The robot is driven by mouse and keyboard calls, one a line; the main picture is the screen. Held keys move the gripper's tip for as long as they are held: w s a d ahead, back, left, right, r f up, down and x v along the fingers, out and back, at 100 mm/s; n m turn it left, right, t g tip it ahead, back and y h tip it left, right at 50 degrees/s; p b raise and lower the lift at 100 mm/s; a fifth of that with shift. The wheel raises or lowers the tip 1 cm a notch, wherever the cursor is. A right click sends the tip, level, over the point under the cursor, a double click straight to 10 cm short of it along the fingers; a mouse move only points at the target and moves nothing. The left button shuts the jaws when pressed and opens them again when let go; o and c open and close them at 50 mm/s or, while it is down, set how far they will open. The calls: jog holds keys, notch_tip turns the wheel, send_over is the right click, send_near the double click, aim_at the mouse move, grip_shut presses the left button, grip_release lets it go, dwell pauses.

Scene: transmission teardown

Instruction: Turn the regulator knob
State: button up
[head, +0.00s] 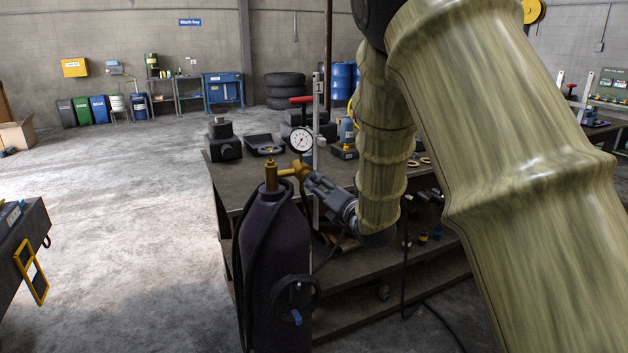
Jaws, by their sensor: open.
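A dark purple gas cylinder (275,250) stands upright in front of the workbench. A brass valve (271,176) is on its top. The brass regulator (297,170) sticks out to the right of the valve, and a round white dial gauge (301,140) shows just above it. My gripper (309,180) comes in from the right at the regulator's right end, with its jaws open. The regulator knob is not clearly visible; the jaws seem to cover that end. I cannot tell whether they touch it.
A black hose (241,270) hangs on the cylinder, with a dark ring-shaped part at its front. The workbench (225,178) behind holds dark castings, a tray (264,145) and small parts. A dark cart (22,240) is at the left edge. The concrete floor between is clear.

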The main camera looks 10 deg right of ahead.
aim_at(315, 183)
jog(key=shift+p+x, duration=0.5)
jog(key=shift+x, duration=2.1)
jog(key=c, duration=1)
